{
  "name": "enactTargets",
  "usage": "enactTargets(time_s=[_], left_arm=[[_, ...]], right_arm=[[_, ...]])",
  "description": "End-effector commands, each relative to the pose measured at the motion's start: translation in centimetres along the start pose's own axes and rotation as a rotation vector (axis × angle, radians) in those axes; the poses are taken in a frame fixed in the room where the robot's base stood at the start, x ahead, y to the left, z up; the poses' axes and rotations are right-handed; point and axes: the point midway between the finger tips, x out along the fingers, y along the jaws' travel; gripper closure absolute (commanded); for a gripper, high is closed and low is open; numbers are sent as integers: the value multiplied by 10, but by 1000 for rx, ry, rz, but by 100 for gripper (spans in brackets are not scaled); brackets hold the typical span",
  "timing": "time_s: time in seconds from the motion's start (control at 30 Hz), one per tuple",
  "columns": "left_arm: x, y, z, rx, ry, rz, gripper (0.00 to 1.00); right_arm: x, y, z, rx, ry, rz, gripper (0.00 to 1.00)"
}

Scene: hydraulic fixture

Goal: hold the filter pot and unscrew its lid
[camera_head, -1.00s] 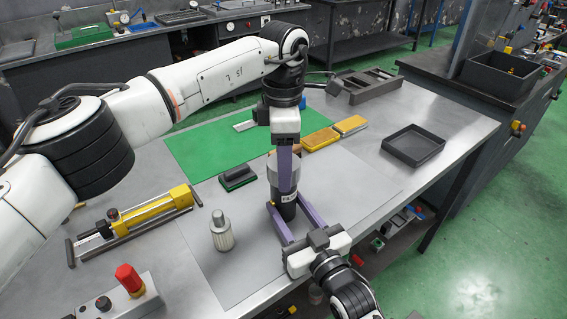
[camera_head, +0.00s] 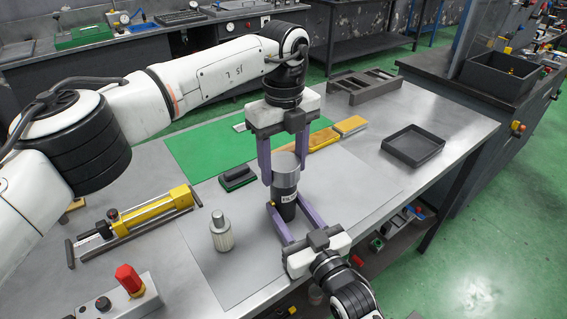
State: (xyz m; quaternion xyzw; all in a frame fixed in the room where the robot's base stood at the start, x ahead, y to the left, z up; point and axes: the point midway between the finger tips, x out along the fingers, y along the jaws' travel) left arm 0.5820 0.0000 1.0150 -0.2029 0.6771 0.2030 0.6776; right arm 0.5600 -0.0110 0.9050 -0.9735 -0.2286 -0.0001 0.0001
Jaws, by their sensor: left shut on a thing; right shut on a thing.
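The filter pot (camera_head: 285,211) stands upright on the table, a dark cylinder with a white label. Its grey lid (camera_head: 287,161) is on top of it. My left gripper (camera_head: 284,171) comes down from above, its two purple fingers shut on the lid from both sides. My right gripper (camera_head: 287,204) reaches in from the front, its fingers shut around the dark pot body below the lid. The fingers hide parts of the lid's and pot's sides. I cannot tell whether there is a gap between lid and body.
A pale ribbed filter cartridge (camera_head: 221,234) stands left of the pot. A green-black block (camera_head: 237,178) lies behind it. A yellow cylinder fixture (camera_head: 145,216) and a box with a red knob (camera_head: 130,283) are at left. An empty black tray (camera_head: 413,146) sits at right, with free table around it.

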Motion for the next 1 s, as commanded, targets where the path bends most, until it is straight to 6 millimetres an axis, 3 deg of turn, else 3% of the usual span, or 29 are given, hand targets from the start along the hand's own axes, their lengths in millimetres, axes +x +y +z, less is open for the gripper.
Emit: enactTargets(time_s=[0.67, 1.0], left_arm=[[0, 0, -1, -44, 1, 1, 72], [-10, 0, 0, -44, 1, 1, 72]], right_arm=[[0, 0, 0, 0, -1, 1, 100], [0, 0, 0, 0, -1, 1, 100]])
